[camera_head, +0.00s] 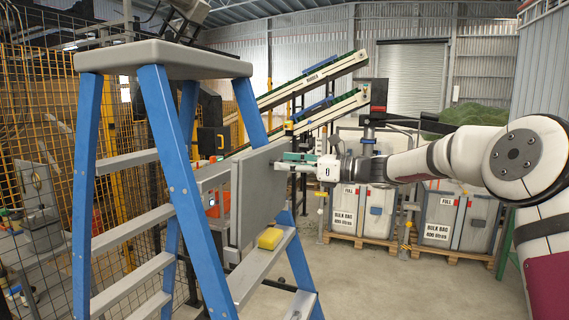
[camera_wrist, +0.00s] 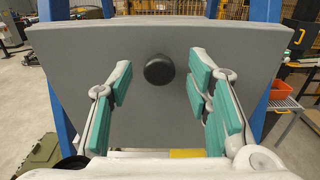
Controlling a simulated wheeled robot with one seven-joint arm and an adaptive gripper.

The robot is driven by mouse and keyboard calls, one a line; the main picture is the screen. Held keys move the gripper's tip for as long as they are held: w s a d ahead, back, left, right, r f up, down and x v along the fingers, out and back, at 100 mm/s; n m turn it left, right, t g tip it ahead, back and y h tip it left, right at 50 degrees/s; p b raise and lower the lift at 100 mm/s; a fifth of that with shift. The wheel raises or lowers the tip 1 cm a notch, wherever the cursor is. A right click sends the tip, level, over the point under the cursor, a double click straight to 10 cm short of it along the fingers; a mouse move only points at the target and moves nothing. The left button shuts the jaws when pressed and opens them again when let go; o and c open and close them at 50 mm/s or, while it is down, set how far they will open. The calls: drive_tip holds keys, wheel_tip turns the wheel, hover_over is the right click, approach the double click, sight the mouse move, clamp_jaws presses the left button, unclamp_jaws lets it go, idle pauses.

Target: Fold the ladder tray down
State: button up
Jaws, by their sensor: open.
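The ladder (camera_head: 168,110) has blue legs, grey steps and a grey top, and stands at the left of the head view. Its grey tray (camera_head: 256,195) stands upright, folded against the ladder's side. In the wrist view the tray (camera_wrist: 110,50) fills the middle, with a round black knob (camera_wrist: 159,70) on its face. My gripper (camera_head: 285,160) is at the tray's upper right face in the head view. In the wrist view my gripper (camera_wrist: 160,100) is open, its green-padded fingers on either side of the knob and apart from it. The knob is hidden in the head view.
A yellow sponge (camera_head: 270,238) lies on a ladder step below the tray. Bulk bag crates (camera_head: 362,210) on pallets stand behind, and conveyors (camera_head: 320,75) rise at the back. A yellow mesh fence (camera_head: 35,90) is at the left. Floor right of the ladder is clear.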

drive_tip(key=shift+w+a, duration=0.25)
drive_tip(key=shift+a, duration=0.4)
clamp_jaws()
